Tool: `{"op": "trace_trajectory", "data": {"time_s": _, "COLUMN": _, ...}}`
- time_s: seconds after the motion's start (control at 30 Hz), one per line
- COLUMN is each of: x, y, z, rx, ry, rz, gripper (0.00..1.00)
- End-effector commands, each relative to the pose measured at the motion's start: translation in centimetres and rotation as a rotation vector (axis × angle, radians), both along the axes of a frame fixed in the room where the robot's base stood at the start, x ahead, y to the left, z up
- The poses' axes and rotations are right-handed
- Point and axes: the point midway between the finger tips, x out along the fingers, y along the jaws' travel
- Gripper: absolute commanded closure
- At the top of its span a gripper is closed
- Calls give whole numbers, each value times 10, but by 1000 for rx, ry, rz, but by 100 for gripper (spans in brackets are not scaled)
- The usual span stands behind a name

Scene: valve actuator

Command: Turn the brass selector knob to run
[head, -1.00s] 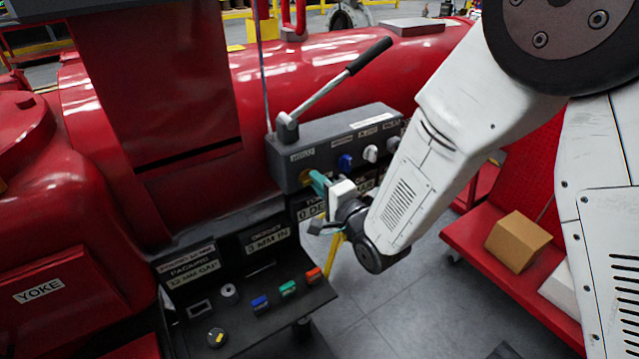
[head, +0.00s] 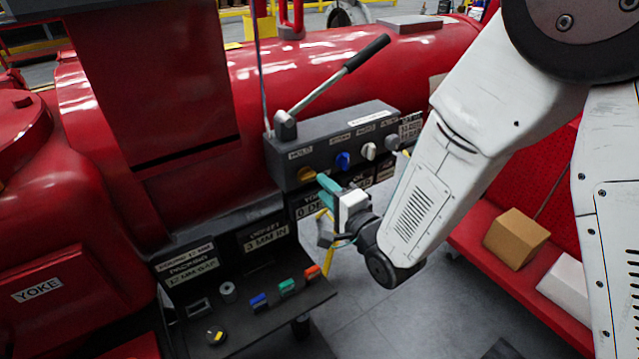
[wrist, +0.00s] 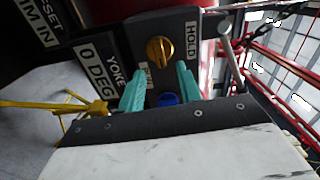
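The brass selector knob (head: 306,174) is at the left end of the dark control box (head: 275,158), below a label reading HOLD. In the wrist view the knob (wrist: 160,50) is fully visible, just beyond my fingertips and apart from them. My gripper (head: 327,184) has teal fingers and stands just right of and below the knob in the head view. In the wrist view my gripper (wrist: 160,70) is open, with a clear gap between its fingers.
A blue knob (head: 342,160), a white knob (head: 369,151) and a grey knob (head: 392,143) line the same box. A lever (head: 335,80) rises above it. A lower panel (head: 250,328) carries more small controls.

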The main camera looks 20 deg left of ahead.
Motion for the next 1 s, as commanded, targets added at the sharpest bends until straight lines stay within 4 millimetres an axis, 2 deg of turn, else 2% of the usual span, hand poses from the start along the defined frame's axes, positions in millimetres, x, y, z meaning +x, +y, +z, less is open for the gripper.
{"op": "trace_trajectory", "data": {"time_s": 0.13, "x": -15, "y": -19, "z": 0, "rx": -1, "ry": 1, "rz": -2, "gripper": 65}}
{"op": "trace_trajectory", "data": {"time_s": 0.3, "x": -24, "y": -29, "z": 0, "rx": -1, "ry": 1, "rz": -1, "gripper": 65}}
{"op": "trace_trajectory", "data": {"time_s": 0.83, "x": -26, "y": -30, "z": 0, "rx": -11, "ry": -12, "rz": 0, "gripper": 65}}
{"op": "trace_trajectory", "data": {"time_s": 0.93, "x": -26, "y": -31, "z": -17, "rx": -125, "ry": -21, "rz": 0, "gripper": 65}}
{"op": "trace_trajectory", "data": {"time_s": 1.0, "x": -27, "y": -35, "z": -41, "rx": -271, "ry": -8, "rz": 7, "gripper": 65}}
